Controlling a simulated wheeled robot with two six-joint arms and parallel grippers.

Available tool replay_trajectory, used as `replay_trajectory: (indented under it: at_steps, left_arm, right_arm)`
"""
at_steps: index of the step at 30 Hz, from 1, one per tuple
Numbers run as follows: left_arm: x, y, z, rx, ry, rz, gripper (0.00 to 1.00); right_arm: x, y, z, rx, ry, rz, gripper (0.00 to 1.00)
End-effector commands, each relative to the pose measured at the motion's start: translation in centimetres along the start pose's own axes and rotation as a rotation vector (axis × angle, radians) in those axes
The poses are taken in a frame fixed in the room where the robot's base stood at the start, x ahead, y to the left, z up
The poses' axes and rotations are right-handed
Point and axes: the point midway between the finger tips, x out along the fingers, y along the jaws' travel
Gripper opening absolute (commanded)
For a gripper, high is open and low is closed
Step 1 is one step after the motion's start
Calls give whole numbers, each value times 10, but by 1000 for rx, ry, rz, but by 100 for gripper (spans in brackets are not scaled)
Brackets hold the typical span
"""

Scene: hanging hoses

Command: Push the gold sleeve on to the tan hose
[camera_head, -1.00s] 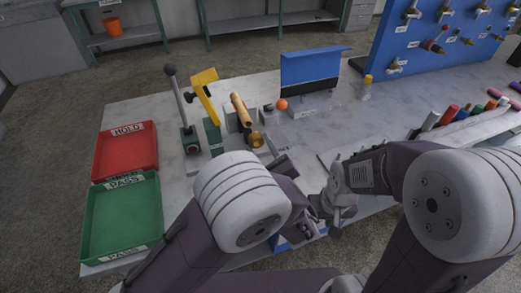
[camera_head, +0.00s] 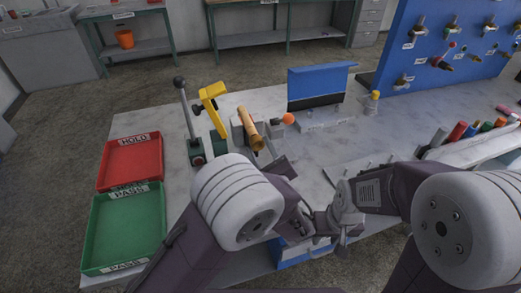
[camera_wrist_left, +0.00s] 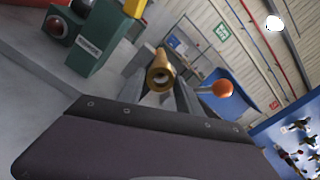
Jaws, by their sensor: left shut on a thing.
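The tan hose (camera_head: 246,122) lies tilted in a grey holder on the table, its near end toward me. The gold sleeve (camera_head: 257,143) is at that near end, in line with the hose; they look touching, but I cannot tell how far it is on. In the left wrist view the sleeve (camera_wrist_left: 160,78) shows its round open end between the fingers. My left gripper (camera_head: 264,150) is shut on the sleeve, partly hidden by my arm. My right gripper (camera_head: 322,222) is low at the table's front edge, apart from the hose; its fingers are not clear.
A black-knobbed lever (camera_head: 185,110) and a yellow clamp handle (camera_head: 212,95) stand left of the hose. An orange ball (camera_head: 289,118) is right of it. A red tray (camera_head: 130,163) and green tray (camera_head: 125,228) lie at left. The table middle right is fairly clear.

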Motion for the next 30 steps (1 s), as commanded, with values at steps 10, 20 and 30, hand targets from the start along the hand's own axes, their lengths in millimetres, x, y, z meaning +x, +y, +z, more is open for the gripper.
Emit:
replay_trajectory:
  at_steps: [10,20,30]
  left_arm:
    - [0,0,0,0,0,0,3]
    - [2,0,0,-1,0,0,3]
    - [8,0,0,-1,-1,-1,3]
  right_arm:
    - [2,0,0,0,0,0,36]
    - [2,0,0,0,0,0,36]
    - [4,0,0,0,0,0,36]
